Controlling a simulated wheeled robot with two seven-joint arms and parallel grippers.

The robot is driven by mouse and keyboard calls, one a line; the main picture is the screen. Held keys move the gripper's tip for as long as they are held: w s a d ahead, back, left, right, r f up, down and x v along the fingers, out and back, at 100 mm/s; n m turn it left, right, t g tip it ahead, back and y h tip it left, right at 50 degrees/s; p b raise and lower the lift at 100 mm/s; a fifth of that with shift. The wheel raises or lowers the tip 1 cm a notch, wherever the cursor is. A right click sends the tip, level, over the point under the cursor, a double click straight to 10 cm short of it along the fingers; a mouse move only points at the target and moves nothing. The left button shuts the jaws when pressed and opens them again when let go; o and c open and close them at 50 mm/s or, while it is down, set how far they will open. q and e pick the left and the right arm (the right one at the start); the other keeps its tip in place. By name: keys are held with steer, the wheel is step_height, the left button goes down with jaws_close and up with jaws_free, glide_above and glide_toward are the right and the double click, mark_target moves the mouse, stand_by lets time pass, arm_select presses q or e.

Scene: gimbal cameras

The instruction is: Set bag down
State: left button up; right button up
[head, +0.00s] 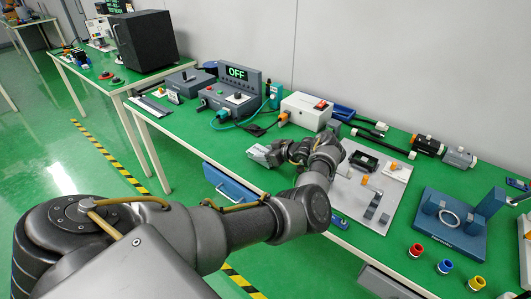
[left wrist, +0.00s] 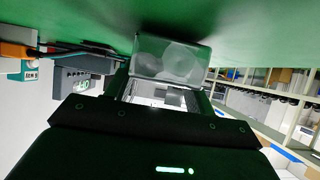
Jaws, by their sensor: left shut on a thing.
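My left gripper (head: 276,151) is over the green bench and shut on a small pale grey bag (head: 261,156). In the left wrist view the bag (left wrist: 168,60) looks translucent, with rounded shapes inside, and sits between the fingers of the gripper (left wrist: 163,92). That view is upside down, with the green bench top (left wrist: 250,25) above the bag. The bag is close to the bench top; I cannot tell whether it touches. My right gripper is not in view.
A pale board with parts (head: 379,226) lies right of the gripper, then a blue fixture (head: 448,235) and coloured rings. Green bench left of the bag is clear.

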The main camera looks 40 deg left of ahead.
arm_select(q)
steer(key=shift+f, duration=0.15)
steer(key=o, duration=1)
